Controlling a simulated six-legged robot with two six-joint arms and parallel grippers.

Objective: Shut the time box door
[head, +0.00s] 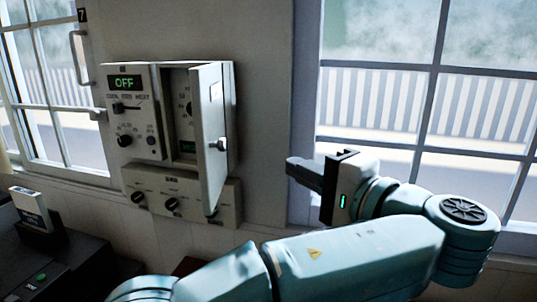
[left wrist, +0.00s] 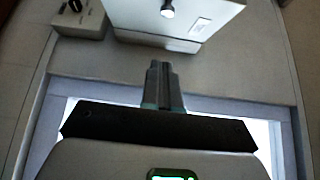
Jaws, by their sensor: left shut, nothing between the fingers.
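The time box (head: 183,125) is on the wall, with a dial and a small green display inside. Its pale door (head: 208,125) stands open, jutting out from the wall, with a round knob and a white label on its visible face. Part of the box interior is hidden behind the door. My left gripper (head: 292,168) is shut and empty, to the right of the door and apart from it. In the left wrist view the shut fingers (left wrist: 161,72) point toward a pale panel with a knob (left wrist: 190,15), with a gap between. My right gripper is not in view.
Left of the time box is a panel with a lit OFF display (head: 124,82) and knobs. Below is a strip with several dark knobs (head: 172,203). Windows (head: 420,110) flank the wall. A dark console (head: 60,265) stands at lower left. The wall between door and gripper is clear.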

